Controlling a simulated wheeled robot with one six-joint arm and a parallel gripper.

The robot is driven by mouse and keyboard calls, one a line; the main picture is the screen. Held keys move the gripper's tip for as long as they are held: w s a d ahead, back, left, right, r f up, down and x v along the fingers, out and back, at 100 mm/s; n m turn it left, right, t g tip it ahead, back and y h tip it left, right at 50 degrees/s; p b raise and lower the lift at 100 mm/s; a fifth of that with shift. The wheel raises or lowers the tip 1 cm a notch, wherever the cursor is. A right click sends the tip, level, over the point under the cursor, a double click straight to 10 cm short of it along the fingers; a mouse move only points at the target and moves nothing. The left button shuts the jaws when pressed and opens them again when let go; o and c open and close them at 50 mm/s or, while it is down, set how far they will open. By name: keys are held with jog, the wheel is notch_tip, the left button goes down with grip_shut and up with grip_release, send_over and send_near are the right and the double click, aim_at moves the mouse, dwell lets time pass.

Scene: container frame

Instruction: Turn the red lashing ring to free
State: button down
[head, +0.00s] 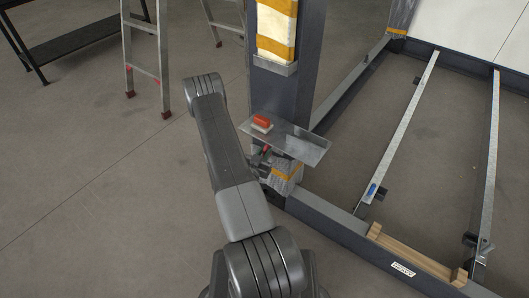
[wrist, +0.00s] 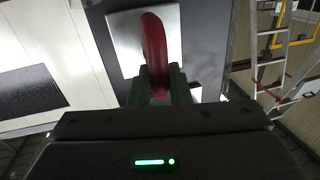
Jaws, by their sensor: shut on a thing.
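The red lashing ring (wrist: 154,45) shows in the wrist view as a curved red bar in front of a pale square plate (wrist: 124,40) on a grey surface. My gripper (wrist: 160,82) is shut on the ring's near end, with one dark finger on each side. In the head view a small bit of red ring (head: 266,151) shows below the metal shelf on the grey post. My gripper (head: 258,160) is there too, mostly hidden by the shelf and my arm. The ring's mounting is hidden in that view.
The post (head: 311,60) has yellow-white wrapping. A stepladder (head: 146,55) stands at the left. Floor left of my arm is clear.

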jog(key=shift+f+m+b, duration=0.2)
jog(key=shift+m+b, duration=0.1)
jog(key=shift+b, duration=0.45)
jog(key=shift+f+b, duration=0.1)
jog(key=shift+b, duration=0.35)
jog(key=m+b, duration=0.1)
jog(key=b, duration=0.1)
jog(key=m+b, duration=0.1)
jog(key=b, duration=0.1)
jog(key=m+b, duration=0.1)
jog(key=b, duration=0.1)
jog(key=shift+d+f+m+t, duration=0.2)
jog(key=shift+f+m+t, duration=0.05)
jog(key=shift+m+t, duration=0.15)
jog(key=shift+s+d+m+h+b, duration=0.1)
jog(key=shift+m+h+b, duration=0.6)
jog(key=shift+m+b, duration=1.7)
jog(key=shift+s+d+m+h+b, duration=0.15)
jog(key=shift+m+h+b, duration=0.55)
jog(key=shift+m+b, duration=1.7)
jog(key=shift+d+m+h+b, duration=0.1)
jog(key=shift+m+h+b, duration=0.6)
jog(key=shift+m+b, duration=1.7)
jog(key=shift+f+m+g+p, duration=0.1)
jog(key=shift+m+g+p, duration=0.2)
jog(key=shift+m, duration=0.3)
